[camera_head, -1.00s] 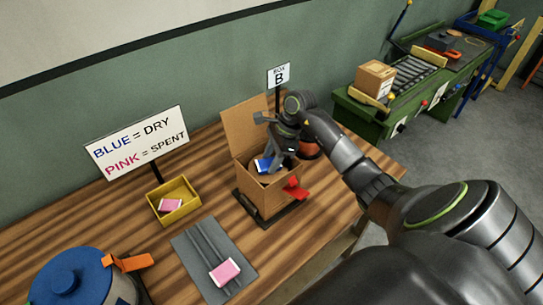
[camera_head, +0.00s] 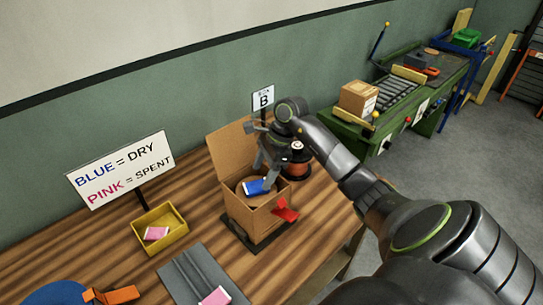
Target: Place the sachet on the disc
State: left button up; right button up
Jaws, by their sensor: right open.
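A blue and white sachet (camera_head: 256,187) lies tilted in the open cardboard box (camera_head: 250,219), on a round brown disc (camera_head: 245,182) that shows partly around it. My right gripper (camera_head: 267,172) is open just above and behind the sachet, its fingers pointing down into the box. I cannot tell whether a fingertip still touches the sachet. A pink sachet (camera_head: 156,233) lies in the yellow tray (camera_head: 171,239). Another pink sachet (camera_head: 216,297) lies on the grey grooved plate (camera_head: 196,272), cut off by the lower edge. My left gripper is out of view.
A red tab (camera_head: 286,210) sticks out at the box's right side. A copper-coloured spool (camera_head: 296,165) stands behind the box. The label sign (camera_head: 121,168) and the B sign (camera_head: 263,100) stand near the wall. A blue lid (camera_head: 60,293) and orange handle (camera_head: 112,295) are at lower left.

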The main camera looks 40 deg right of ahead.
jog(key=b+v, duration=0.2)
jog(key=v, duration=0.6)
jog(key=shift+r+b, duration=0.2)
jog(key=shift+b, duration=0.15)
jog(key=shift+f, duration=0.1)
